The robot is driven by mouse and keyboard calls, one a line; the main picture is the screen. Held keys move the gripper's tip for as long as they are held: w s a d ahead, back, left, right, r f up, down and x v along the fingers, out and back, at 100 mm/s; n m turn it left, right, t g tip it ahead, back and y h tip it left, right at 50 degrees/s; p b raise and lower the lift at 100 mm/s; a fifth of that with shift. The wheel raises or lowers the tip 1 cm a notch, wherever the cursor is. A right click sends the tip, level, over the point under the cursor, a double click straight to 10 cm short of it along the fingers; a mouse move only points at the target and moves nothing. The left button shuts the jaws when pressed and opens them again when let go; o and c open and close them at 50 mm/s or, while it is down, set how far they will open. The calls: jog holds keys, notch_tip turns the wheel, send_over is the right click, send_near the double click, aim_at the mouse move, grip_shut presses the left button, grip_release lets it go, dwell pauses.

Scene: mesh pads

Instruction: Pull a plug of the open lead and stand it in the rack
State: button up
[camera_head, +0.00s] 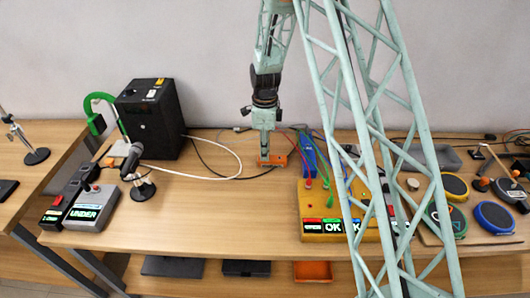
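My gripper (265,152) hangs pointing down over the back middle of the bench. Its fingertips are too small to show whether they are open or shut. A small orange block (278,160) is at its tips; I cannot tell whether they touch, or whether the block is the rack. A yellow tester box (312,206) stands to the right, with red and green leads (301,158) running to plugs on its top. Its front shows several lit displays; two read OK, and the leftmost (312,227) is too small to read surely. My arm's lattice hides the box's right part.
A blue upright object (308,157) stands behind the tester. A black speaker box (150,120), microphone (132,160) and grey UNDER box (94,208) are at left. The bench (220,215) is clear at front middle.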

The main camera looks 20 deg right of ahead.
jog(key=o, duration=0.3)
jog(key=shift+r, duration=0.2)
notch_tip(320, 180, up, 11)
jog(key=shift+r, duration=0.3)
dwell(0.6)
dwell(0.9)
